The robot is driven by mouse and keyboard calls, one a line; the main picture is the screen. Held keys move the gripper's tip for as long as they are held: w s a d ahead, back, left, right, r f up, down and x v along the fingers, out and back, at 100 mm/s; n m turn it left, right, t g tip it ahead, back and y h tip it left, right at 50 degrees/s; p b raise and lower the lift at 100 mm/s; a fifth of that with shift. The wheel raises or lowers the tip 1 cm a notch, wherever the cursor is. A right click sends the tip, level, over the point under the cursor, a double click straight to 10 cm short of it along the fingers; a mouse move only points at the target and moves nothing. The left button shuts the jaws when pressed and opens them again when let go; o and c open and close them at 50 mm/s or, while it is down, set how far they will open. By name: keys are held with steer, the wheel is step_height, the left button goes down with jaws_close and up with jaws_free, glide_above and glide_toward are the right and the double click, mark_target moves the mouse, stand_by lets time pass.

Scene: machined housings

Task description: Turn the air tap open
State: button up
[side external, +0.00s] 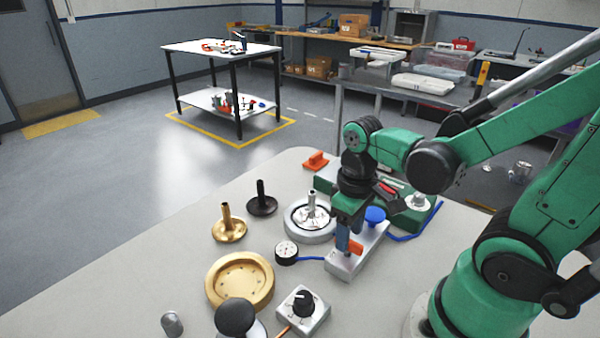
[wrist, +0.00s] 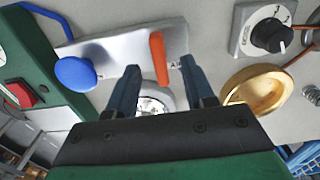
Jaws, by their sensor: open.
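A silver block (side external: 345,262) carries an orange lever (side external: 356,246) and a blue round knob (side external: 375,215); the orange lever looks like the air tap's handle. In the wrist view the orange lever (wrist: 158,57) lies across the long direction of the block (wrist: 122,42), and the blue knob (wrist: 75,73) is to its left. My gripper (wrist: 160,68) is open, with one finger on each side of the lever and visible gaps between. In the side view my gripper (side external: 350,238) points down over the block and hides part of it.
A grey round housing (side external: 309,235), a brass dish (side external: 240,281) and a black dial box (side external: 303,311) stand close by. A green unit (side external: 415,218) is behind.

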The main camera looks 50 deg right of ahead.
steer(key=shift+r, duration=2.1)
